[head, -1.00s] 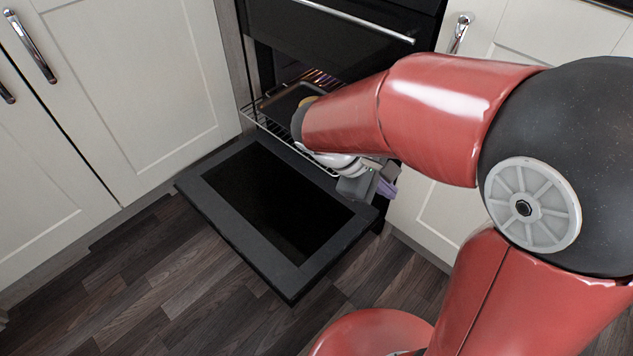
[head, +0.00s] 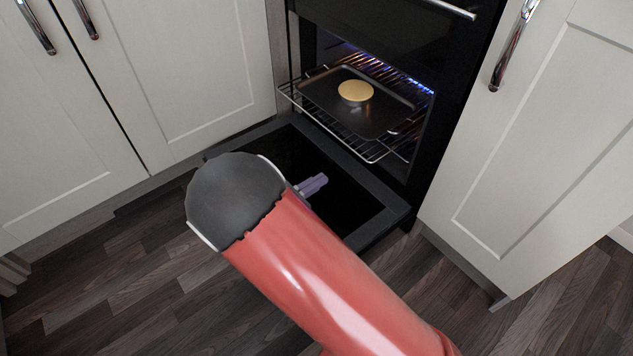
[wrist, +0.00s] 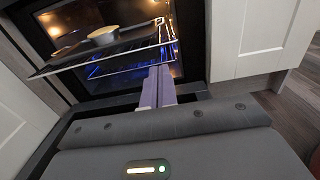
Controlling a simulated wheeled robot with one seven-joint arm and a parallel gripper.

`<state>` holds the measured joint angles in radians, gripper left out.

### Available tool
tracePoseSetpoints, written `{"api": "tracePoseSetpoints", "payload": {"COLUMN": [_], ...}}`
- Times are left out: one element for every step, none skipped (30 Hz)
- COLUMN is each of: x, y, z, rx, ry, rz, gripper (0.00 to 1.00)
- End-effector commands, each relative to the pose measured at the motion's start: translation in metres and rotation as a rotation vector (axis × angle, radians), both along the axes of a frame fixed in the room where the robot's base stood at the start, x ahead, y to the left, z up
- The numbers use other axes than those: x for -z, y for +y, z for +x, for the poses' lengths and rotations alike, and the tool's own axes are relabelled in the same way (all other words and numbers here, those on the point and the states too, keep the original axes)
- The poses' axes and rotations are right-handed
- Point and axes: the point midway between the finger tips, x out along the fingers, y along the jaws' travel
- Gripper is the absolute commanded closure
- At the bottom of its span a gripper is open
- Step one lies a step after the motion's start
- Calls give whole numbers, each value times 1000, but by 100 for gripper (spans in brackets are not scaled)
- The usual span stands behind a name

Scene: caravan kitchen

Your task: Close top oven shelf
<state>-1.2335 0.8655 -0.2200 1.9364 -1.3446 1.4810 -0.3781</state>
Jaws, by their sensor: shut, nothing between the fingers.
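The wire oven shelf (head: 375,155) sticks partly out of the oven opening, above the lowered oven door (head: 383,222). It carries a dark baking tray (head: 372,122) with a round, yellow-topped item (head: 355,91). My gripper (head: 318,184) is over the open door, in front of the shelf and apart from it in the head view. Its purple fingers (wrist: 158,80) are shut and empty, and in the wrist view they point toward the oven, with the shelf (wrist: 163,38) beyond them. My arm hides part of the door and most of the gripper.
The black upper oven front (head: 400,25) with a metal handle (head: 447,9) is above the opening. Pale cabinet doors (head: 190,75) stand left and another (head: 545,150) right. The dark wood floor (head: 150,275) is clear on the left.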

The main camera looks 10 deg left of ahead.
Motion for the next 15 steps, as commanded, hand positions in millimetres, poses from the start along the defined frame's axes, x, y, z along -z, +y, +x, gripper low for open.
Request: {"api": "tracePoseSetpoints", "payload": {"x": [1, 1, 1, 2, 2, 2, 2, 2, 2, 2, 2, 2, 2, 2, 1], "y": [-8, -13, -18, -22, -26, -31, -35, -39, -44, -47, -50, -54, -56, -58, -60], "z": [9, 15, 22, 27, 32, 39, 44, 49, 54, 58, 62, 67, 70, 73, 76], "rx": [4, 5, 4, 5, 5, 4, 5, 5, 4, 4, 4, 4, 4, 3, 2], "ry": [0, -1, -1, 0, 0, 0, 0, 0, 0, 1, 0, 0, 1, 1, 1], "rz": [1, 1, 1, 1, 1, 1, 1, 1, 1, 2, 1, 1, 2, 2, 2], "gripper": [100, 100, 100, 100, 100, 100, 100, 100, 100, 100, 100, 100, 100, 100, 100]}}
